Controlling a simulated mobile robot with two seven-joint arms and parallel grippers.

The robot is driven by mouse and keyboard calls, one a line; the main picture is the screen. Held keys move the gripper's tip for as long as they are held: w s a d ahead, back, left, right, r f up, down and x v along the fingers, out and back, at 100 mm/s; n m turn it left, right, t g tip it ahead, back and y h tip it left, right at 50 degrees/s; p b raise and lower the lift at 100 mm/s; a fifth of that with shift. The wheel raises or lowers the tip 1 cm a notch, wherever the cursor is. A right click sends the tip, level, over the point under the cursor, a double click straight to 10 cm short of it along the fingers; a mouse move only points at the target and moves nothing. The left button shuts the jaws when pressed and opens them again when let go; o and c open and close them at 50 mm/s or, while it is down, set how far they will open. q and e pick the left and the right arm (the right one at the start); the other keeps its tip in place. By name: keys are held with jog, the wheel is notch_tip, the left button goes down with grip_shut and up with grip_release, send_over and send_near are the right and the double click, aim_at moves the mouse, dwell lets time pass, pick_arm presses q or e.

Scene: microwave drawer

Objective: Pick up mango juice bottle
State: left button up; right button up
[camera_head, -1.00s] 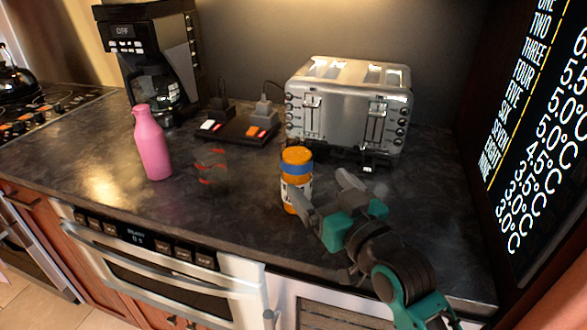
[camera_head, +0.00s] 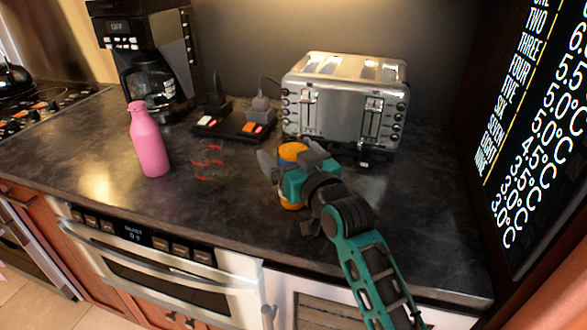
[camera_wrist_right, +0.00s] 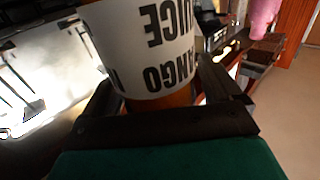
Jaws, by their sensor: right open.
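The mango juice bottle (camera_head: 293,151) stands upright on the dark counter in front of the toaster, with its orange top showing in the head view. My right gripper (camera_head: 283,172) is around it and hides most of its body. In the right wrist view the bottle's white label (camera_wrist_right: 150,50), with upside-down lettering, fills the space between the two fingers of my right gripper (camera_wrist_right: 160,95). The fingers are open, one on each side of the bottle. I cannot tell whether either finger touches it. My left gripper is not in view.
A silver toaster (camera_head: 345,100) stands close behind the bottle. A pink bottle (camera_head: 148,140) stands to the left, with a black switch box (camera_head: 235,125) and a coffee maker (camera_head: 150,60) behind.

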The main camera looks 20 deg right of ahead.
jog(key=c, duration=1.3)
jog(key=shift+r, duration=0.1)
notch_tip(320, 180, up, 20)
jog(key=p, duration=0.2)
jog(key=shift+p, duration=0.35)
